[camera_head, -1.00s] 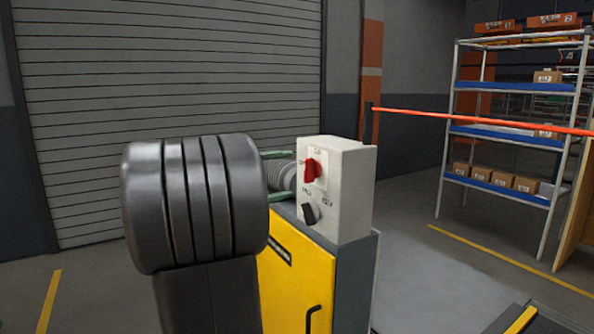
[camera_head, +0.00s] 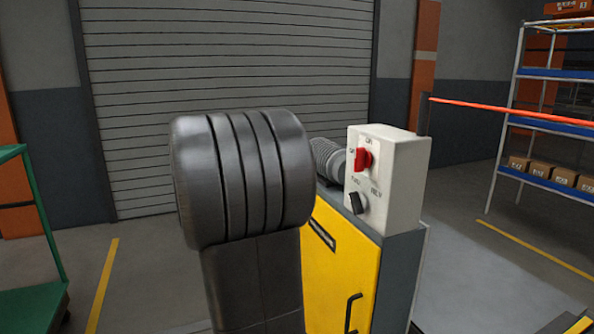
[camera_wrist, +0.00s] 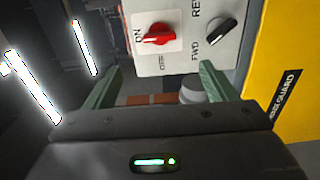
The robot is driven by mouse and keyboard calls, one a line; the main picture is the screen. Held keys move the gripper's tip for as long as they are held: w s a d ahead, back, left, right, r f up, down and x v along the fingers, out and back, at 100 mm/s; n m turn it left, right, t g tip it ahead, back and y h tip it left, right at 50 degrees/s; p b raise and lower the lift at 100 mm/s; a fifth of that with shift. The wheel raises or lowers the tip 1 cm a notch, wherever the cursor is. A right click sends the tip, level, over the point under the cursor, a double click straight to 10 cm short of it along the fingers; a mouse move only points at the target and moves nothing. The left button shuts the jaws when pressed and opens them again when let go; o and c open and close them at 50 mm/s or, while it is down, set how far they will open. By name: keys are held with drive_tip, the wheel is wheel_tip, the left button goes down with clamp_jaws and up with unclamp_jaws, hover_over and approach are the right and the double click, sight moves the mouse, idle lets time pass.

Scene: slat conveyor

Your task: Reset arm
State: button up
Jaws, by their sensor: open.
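My gripper (camera_wrist: 158,85) shows in the wrist view with its two green fingers spread apart and nothing between them. Beyond the fingertips is a white control box (camera_head: 402,180) with a red rotary switch (camera_head: 363,160) and a black selector knob (camera_head: 357,203). In the wrist view the red switch (camera_wrist: 158,38) lies just past the gap between the fingers, apart from them. The black knob (camera_wrist: 221,32) is to its right there. In the head view my arm's dark rounded link stands in front and the fingers are hidden.
The box sits on a yellow-fronted cabinet (camera_head: 340,265) beside a grey ribbed motor (camera_head: 326,158). A green cart (camera_head: 42,230) stands at the left. A shelf rack (camera_head: 512,120) with boxes and an orange-red bar (camera_head: 500,109) are at the right. A roller shutter (camera_head: 230,70) closes the back.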

sight(355, 161)
drive_tip(key=b+x, duration=0.3)
drive_tip(key=x, duration=1)
drive_tip(key=shift+w+d, duration=0.1)
drive_tip(key=shift+d, duration=0.25)
